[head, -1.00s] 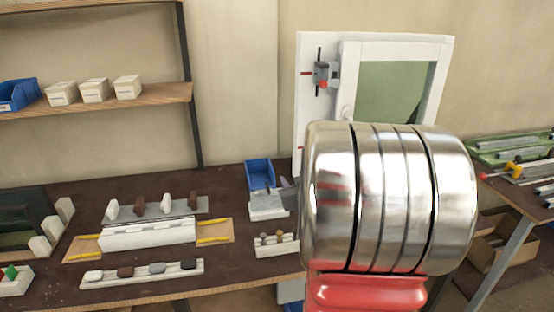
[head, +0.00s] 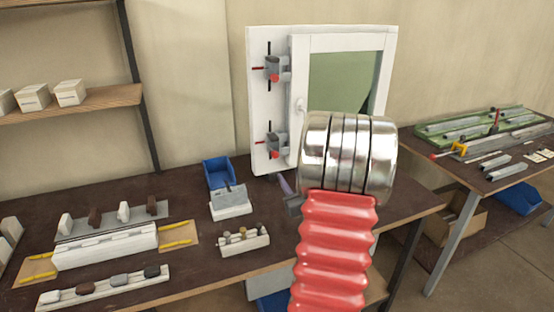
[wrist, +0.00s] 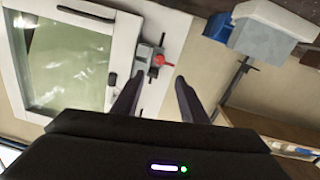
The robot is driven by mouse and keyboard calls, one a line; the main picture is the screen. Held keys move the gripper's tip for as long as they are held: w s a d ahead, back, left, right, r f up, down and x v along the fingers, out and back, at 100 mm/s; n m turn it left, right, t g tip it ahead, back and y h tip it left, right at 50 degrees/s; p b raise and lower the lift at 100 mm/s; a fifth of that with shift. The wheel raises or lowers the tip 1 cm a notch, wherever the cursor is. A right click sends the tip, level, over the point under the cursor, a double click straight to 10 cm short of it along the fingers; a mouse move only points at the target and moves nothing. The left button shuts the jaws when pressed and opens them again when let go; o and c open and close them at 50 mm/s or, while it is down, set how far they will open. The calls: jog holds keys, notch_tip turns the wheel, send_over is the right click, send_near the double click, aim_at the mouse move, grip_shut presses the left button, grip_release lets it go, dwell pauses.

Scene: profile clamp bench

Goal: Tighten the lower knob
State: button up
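A white frame board (head: 262,110) with a window stands upright at the back of the bench. It carries two grey clamps, one above the other. The lower clamp has a red lower knob (head: 275,154); the upper clamp has a red upper knob (head: 273,76). In the wrist view, which is upside down, a clamp with a red knob (wrist: 160,60), apparently the lower one, is beyond my fingertips. My gripper (wrist: 156,95) is open and empty, its two dark fingers apart and not touching the knob. In the head view my wrist and red sleeve mostly hide it.
A blue bin (head: 218,172) and a white-grey block (head: 230,203) stand left of the board. Racks with small parts (head: 105,245) fill the bench's left. A second table (head: 480,165) with profiles and tools stands right. The wall shelf (head: 75,105) holds white boxes.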

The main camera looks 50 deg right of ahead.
aim_at(275, 156)
jog(key=x, duration=1.3)
jog(key=shift+w+d, duration=0.2)
jog(key=shift+w, duration=0.05)
jog(key=shift+c, duration=0.5)
grip_shut()
